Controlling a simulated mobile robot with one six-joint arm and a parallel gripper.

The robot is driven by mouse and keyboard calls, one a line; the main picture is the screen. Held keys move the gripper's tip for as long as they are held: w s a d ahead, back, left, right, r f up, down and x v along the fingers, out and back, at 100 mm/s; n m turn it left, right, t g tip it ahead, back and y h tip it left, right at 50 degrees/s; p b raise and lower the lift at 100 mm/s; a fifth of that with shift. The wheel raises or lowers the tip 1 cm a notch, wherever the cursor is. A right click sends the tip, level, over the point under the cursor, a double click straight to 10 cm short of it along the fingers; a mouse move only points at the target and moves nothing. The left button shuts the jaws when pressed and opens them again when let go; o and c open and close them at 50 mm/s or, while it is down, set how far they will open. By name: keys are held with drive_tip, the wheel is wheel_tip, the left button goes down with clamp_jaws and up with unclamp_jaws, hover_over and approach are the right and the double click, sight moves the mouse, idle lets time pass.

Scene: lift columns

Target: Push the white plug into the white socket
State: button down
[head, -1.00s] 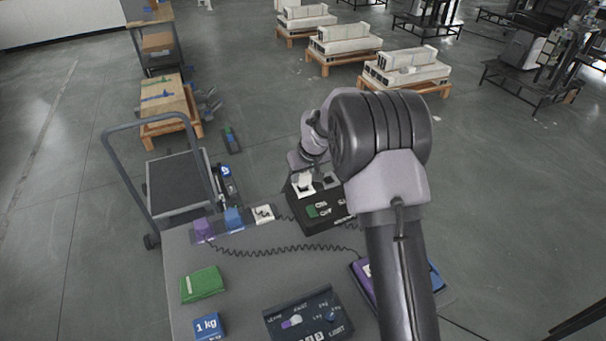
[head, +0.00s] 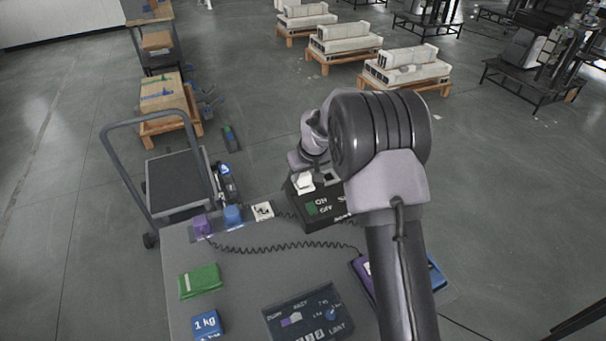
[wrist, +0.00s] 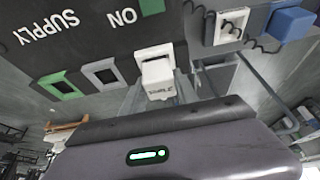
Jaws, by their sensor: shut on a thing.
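The white plug (wrist: 158,79) is at the white socket (wrist: 154,50) on the edge of the dark supply box (wrist: 75,30) in the wrist view. Plug and socket are in line, and part of the plug stands out from the socket; how deep it sits I cannot tell. In the head view the plug (head: 304,183) shows at the left end of the box (head: 318,212). My gripper (head: 303,166) is shut on the white plug from the far side of the box. Its fingertips are largely hidden, and its housing fills the bottom of the wrist view.
A grey socket (wrist: 101,74) and a green socket (wrist: 60,87) sit beside the white one. White (head: 262,211), blue (head: 233,217) and purple (head: 202,226) blocks stand along the table's far edge, with a coiled cable (head: 290,246) nearby. A cart (head: 180,182) stands beyond the table.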

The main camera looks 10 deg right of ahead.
drive_tip(key=shift+f, duration=0.1)
drive_tip(key=c, duration=0.7)
unclamp_jaws()
drive_tip(key=shift+o, duration=0.2)
drive_tip(key=shift+r+p, duration=2.3)
drive_tip(key=shift+r, duration=1.25)
